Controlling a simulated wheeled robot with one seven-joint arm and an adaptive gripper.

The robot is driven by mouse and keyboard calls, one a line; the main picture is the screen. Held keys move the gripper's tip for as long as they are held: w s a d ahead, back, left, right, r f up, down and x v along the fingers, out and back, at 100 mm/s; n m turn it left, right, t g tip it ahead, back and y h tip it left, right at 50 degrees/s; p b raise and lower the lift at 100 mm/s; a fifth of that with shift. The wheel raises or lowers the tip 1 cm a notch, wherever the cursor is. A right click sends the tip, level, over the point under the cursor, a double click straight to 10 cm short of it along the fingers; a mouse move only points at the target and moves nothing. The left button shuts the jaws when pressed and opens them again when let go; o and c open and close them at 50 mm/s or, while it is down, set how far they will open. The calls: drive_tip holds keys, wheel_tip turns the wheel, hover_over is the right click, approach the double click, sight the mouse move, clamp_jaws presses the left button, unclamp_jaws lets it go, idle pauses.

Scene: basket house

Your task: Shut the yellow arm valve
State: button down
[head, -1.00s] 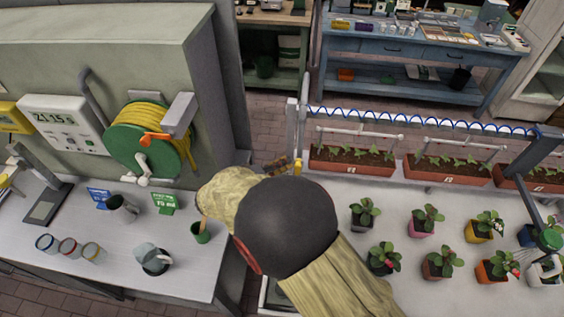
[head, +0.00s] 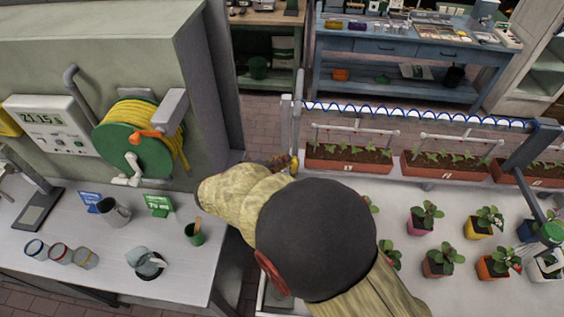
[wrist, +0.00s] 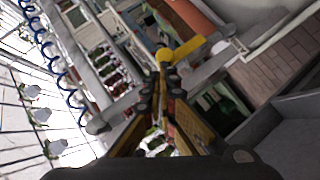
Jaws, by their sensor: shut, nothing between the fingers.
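The yellow arm valve (wrist: 183,49) shows in the wrist view as a yellow lever with a rounded end, beside a grey pipe, just beyond my fingertips. My gripper (wrist: 168,80) is shut with nothing between its fingers. Its tips are very close to the lever's rounded end; I cannot tell whether they touch. In the head view a small yellow bit of the valve (head: 294,165) shows at the post by the planting bench's corner. My gripper (head: 280,163) is beside it there, mostly hidden behind my own forearm.
A bench with potted plants (head: 427,216) and red planter troughs (head: 345,160) lies right. A blue coiled hose (head: 420,112) runs above the troughs. Left is a worktable (head: 200,272) with cups and a green hose reel (head: 133,151). Brick floor (head: 265,128) is clear behind the post.

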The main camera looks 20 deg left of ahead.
drive_tip(key=shift+d+b, duration=0.25)
drive_tip(key=shift+b, duration=0.1)
drive_tip(key=w+d+f+m+g+y+b, duration=0.2)
drive_tip(key=d+b, duration=0.4)
drive_tip(key=b, duration=0.4)
drive_tip(key=w+d+f+m+g+y+b, duration=0.2)
drive_tip(key=d+f+m+y+b, duration=0.2)
drive_tip(key=b, duration=0.7)
drive_tip(key=shift+d+y+b, duration=0.3)
drive_tip(key=shift+d+y, duration=0.55)
drive_tip(key=shift+y, duration=0.15)
drive_tip(key=shift+s+a+f+b, duration=0.1)
drive_tip(key=shift+a+b, duration=0.1)
drive_tip(key=shift+b, duration=0.2)
